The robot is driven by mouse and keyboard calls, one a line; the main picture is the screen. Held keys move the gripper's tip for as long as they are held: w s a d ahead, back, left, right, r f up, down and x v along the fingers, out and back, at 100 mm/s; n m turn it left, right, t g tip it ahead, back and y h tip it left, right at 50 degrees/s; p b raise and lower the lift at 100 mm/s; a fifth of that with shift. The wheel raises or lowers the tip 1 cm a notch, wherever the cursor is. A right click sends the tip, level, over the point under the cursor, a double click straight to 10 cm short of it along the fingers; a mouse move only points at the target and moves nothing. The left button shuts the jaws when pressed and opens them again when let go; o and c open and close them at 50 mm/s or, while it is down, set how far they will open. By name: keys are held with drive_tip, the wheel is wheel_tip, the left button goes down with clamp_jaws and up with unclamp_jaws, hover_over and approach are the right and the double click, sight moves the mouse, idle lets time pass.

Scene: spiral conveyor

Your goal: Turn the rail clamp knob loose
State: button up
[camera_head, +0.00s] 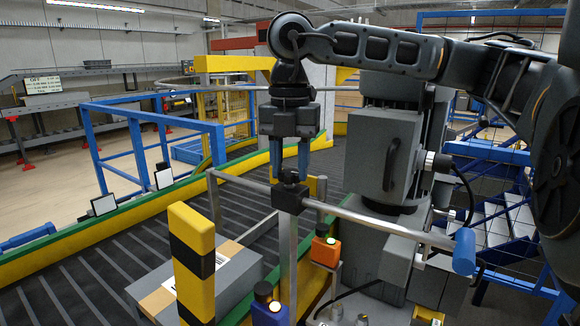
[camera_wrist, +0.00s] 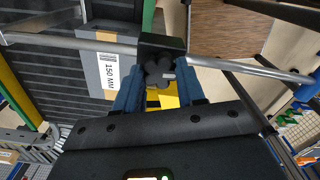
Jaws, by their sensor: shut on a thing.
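The rail clamp (camera_head: 290,196) is a black block on top of a grey post, where the silver rail (camera_head: 385,225) passes through it. My gripper (camera_head: 290,174) points straight down above it, with its blue fingers on either side of the dark clamp knob (camera_wrist: 159,70). In the wrist view my gripper (camera_wrist: 159,84) is shut on the knob. The knob is a small dark lobed shape against the black clamp (camera_wrist: 162,43). In the head view the fingers mostly hide the knob. How far it is turned cannot be told.
An orange button box (camera_head: 325,250) and a blue one (camera_head: 270,312) flank the clamp post. The rail ends in a blue cap (camera_head: 464,251).

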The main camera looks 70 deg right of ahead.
sight(290, 171)
drive_tip(key=n+b, duration=0.1)
drive_tip(key=b, duration=0.1)
drive_tip(key=n+b, duration=0.1)
drive_tip(key=b, duration=0.1)
drive_tip(key=shift+f+n, duration=0.3)
drive_tip(key=shift+f, duration=0.05)
drive_tip(key=n+b, duration=0.2)
drive_tip(key=b, duration=0.1)
drive_tip(key=shift+r+n, duration=0.1)
drive_tip(key=shift+n, duration=0.3)
drive_tip(key=n+b, duration=0.3)
drive_tip(key=shift+r, duration=0.1)
drive_tip(key=shift+r+n+b, duration=0.15)
drive_tip(key=shift+n+b, duration=0.75)
drive_tip(key=shift+n, duration=1.2)
drive_tip(key=o, duration=1.1)
drive_tip(key=shift+c, duration=0.2)
drive_tip(key=shift+r+p, duration=2.3)
drive_tip(key=shift+r, duration=1.65)
